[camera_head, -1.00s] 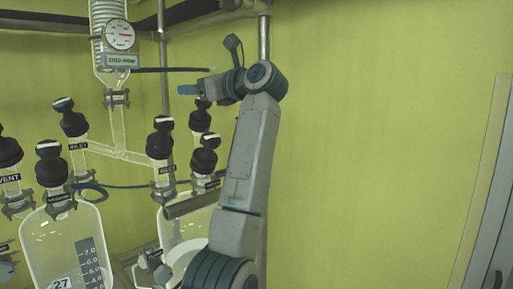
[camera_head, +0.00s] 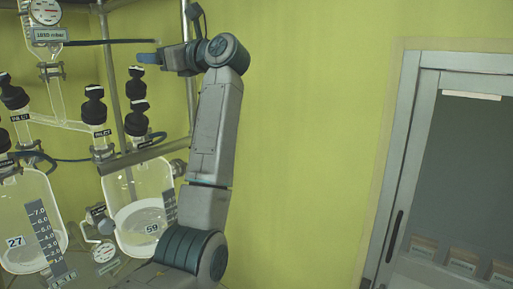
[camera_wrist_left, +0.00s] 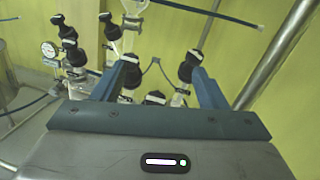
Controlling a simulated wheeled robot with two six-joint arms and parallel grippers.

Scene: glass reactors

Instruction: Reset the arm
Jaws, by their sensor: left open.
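My left arm rises from the bottom of the head view, in front of the glass reactors. Its gripper (camera_head: 150,57) is at the upper left, pointing left, above the black-capped vessel necks. In the left wrist view the two blue fingers (camera_wrist_left: 160,82) are spread apart with nothing between them. Black-capped necks (camera_wrist_left: 128,72) show beyond the fingers. My right gripper is not in view.
Glass reactors labelled 27 (camera_head: 17,242) and 59 (camera_head: 150,229) stand at left. A dial gauge (camera_head: 46,12) and metal poles are near the gripper. A grey-framed cabinet (camera_head: 398,150) with small boxes is at right. Bare yellow wall (camera_head: 310,130) lies between.

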